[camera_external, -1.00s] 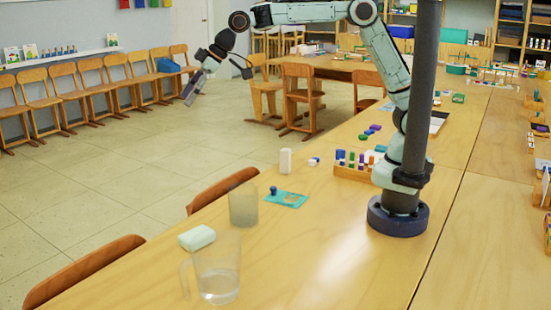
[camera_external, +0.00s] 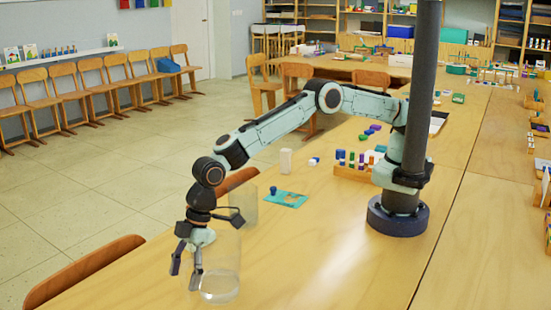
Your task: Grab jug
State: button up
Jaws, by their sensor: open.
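The jug (camera_external: 223,276) is a clear, see-through vessel standing upright on the table near its front left edge. Its handle side, on the left, is hidden by my gripper. My gripper (camera_external: 184,280) is open and points down at the jug's left side, overlapping the jug's left edge in the picture. I cannot tell whether the fingers are around the handle or touching it.
A clear cup (camera_external: 246,205) stands just behind the jug, partly covered by my arm. A white block (camera_external: 286,161), a teal card (camera_external: 287,199) and a rack of coloured pegs (camera_external: 354,172) are farther back. The table (camera_external: 310,260) right of the jug is clear.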

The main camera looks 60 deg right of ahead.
jog(key=shift+f, duration=0.15)
grip_shut()
dwell(0.4)
